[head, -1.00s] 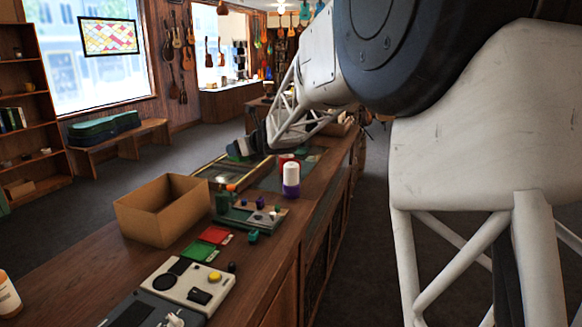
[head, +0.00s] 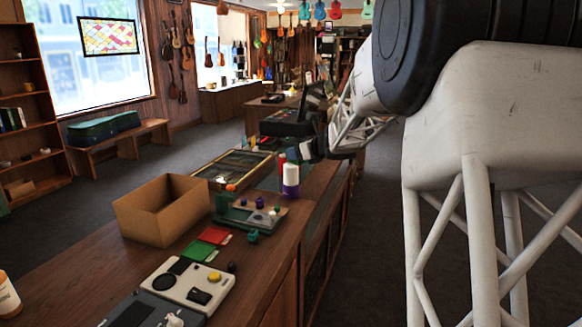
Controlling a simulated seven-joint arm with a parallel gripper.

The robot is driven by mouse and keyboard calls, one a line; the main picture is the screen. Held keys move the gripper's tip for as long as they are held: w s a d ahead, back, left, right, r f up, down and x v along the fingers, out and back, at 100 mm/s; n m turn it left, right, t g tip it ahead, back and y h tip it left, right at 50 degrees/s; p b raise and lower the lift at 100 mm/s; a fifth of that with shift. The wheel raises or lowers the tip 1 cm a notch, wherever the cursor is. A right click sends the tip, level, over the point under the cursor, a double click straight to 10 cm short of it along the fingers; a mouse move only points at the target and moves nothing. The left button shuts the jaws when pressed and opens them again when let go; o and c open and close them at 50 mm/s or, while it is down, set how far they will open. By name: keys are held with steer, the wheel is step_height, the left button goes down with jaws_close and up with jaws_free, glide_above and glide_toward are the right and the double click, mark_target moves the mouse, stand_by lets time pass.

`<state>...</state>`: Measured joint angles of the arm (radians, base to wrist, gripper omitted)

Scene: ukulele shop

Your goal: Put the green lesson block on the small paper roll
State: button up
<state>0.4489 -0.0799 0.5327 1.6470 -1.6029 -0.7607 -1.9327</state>
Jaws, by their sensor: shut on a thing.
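My gripper (head: 292,122) is raised over the far part of the counter, apart from the things lying there. It is small, dark and seen from behind and the side. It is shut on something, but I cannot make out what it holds. A small dark-green block (head: 252,236) sits on the counter in front of the green stand, well away from my gripper. I cannot tell whether it is the lesson block. No paper roll can be picked out for certain; a white cylinder with a purple lower part (head: 291,180) stands upright below my gripper.
An open cardboard box (head: 163,212) stands on the wooden counter (head: 262,283). Near it are a green stand (head: 228,212), red and green cards (head: 201,250) and a white device (head: 188,284). A framed tray (head: 236,167) lies farther back. A red thing (head: 282,160) is beside the white cylinder.

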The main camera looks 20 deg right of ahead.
steer(key=shift+f, duration=1.15)
steer(key=shift+w, duration=0.1)
glide_above(291, 174)
steer(key=w+d, duration=0.1)
steer(key=w, duration=0.2)
steer(key=shift+d+f, duration=0.15)
steer(key=shift+f, duration=0.55)
steer(key=shift+s, duration=0.1)
steer(key=shift+f, duration=1.75)
steer(key=shift+f, duration=0.1)
steer(key=o, duration=0.9)
